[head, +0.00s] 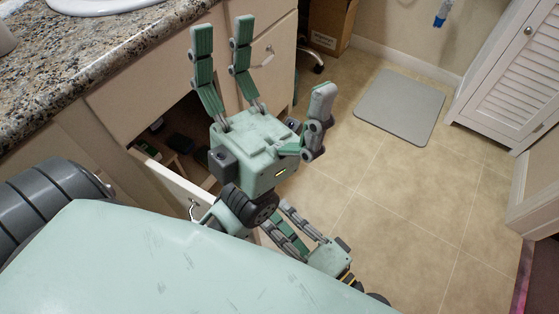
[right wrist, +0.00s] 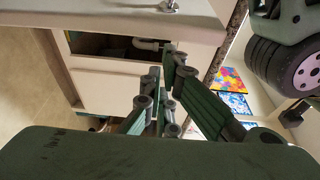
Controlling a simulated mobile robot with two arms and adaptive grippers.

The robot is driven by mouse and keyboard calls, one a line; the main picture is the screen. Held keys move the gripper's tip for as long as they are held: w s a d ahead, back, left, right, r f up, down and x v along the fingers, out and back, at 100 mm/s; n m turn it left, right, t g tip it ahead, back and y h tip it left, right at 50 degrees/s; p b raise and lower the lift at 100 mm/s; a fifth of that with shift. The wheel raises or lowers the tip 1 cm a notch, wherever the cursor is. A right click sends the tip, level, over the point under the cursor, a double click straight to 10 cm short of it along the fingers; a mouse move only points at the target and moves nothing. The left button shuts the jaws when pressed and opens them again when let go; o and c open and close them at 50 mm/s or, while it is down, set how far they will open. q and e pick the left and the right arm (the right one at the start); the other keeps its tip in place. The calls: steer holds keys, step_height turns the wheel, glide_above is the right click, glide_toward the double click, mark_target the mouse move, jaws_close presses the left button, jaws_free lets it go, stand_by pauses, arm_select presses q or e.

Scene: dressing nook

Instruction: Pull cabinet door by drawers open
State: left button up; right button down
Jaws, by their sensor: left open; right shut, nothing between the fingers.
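The pale cabinet (head: 125,95) stands under a granite counter. A pale panel (head: 172,182) with a metal handle (head: 192,208) stands out from its front, beside a dark opening with small items; I cannot tell whether it is the door or a drawer front. Another front has a knob (head: 269,51). My left gripper (head: 262,65) is open and empty, fingers spread upward, in front of the cabinet. My right gripper (head: 285,222) is lower, partly hidden behind my left arm. In the right wrist view its fingers (right wrist: 166,80) are shut and empty, before an opening with a white pipe (right wrist: 146,44).
The granite counter (head: 75,45) with a white basin (head: 95,4) overhangs at the left. A grey mat (head: 402,106) lies on the tiled floor. A white louvered cabinet (head: 510,75) stands at the right, and a cardboard box (head: 331,24) at the back. The floor between is clear.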

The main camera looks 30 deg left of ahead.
steer(key=shift+d, duration=0.1)
steer(key=v, duration=1.2)
